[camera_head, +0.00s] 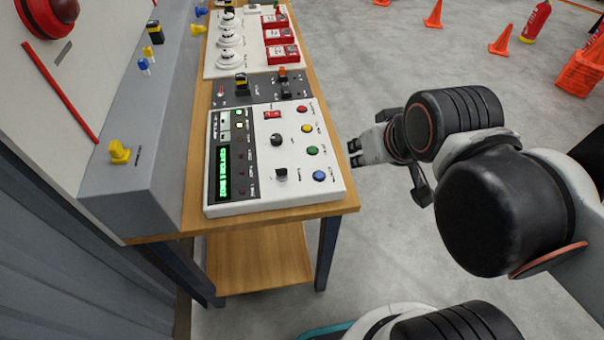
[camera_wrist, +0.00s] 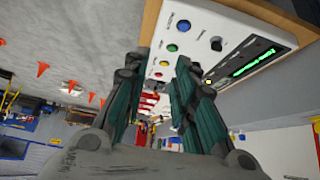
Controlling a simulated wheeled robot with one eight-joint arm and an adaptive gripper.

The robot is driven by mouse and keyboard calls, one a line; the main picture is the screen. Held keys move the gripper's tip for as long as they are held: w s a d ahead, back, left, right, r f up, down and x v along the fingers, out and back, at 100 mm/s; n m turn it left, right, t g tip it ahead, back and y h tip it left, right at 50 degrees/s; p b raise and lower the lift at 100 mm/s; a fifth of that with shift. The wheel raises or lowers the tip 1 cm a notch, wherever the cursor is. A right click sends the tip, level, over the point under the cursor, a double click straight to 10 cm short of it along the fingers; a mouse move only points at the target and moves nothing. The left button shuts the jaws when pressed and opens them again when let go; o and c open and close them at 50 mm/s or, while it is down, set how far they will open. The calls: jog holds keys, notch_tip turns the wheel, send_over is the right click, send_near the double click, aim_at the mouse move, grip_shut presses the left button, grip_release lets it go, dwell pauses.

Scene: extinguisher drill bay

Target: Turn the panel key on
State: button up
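A white control panel (camera_head: 262,200) lies on the wooden bench, with a green-lit display (camera_head: 223,172). Near its front edge is a small black upright switch, which looks like the key (camera_head: 281,174); it also shows in the wrist view (camera_wrist: 217,43). I cannot read its label or tell its setting. A round black knob (camera_head: 276,140) sits farther back on the panel. My gripper (camera_head: 355,152) is beside the bench, right of the panel and apart from it. In the wrist view its two fingers (camera_wrist: 159,68) are spread with nothing held between them.
Red, yellow, green and blue buttons (camera_head: 319,175) line the panel's right side. A dark switch plate (camera_head: 262,91) and a white board with red boxes (camera_head: 279,36) lie behind. A grey sloped housing (camera_head: 150,130) borders the left. Floor right of the bench is open; cones (camera_head: 503,41) stand far off.

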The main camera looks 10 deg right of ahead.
jog(key=n+g+p, duration=0.7)
jog(key=n, duration=1)
send_over(281, 169)
notch_tip(281, 169, down, 4)
notch_tip(281, 169, down, 13)
jog(key=b, duration=0.3)
jog(key=shift+b, duration=0.35)
grip_shut()
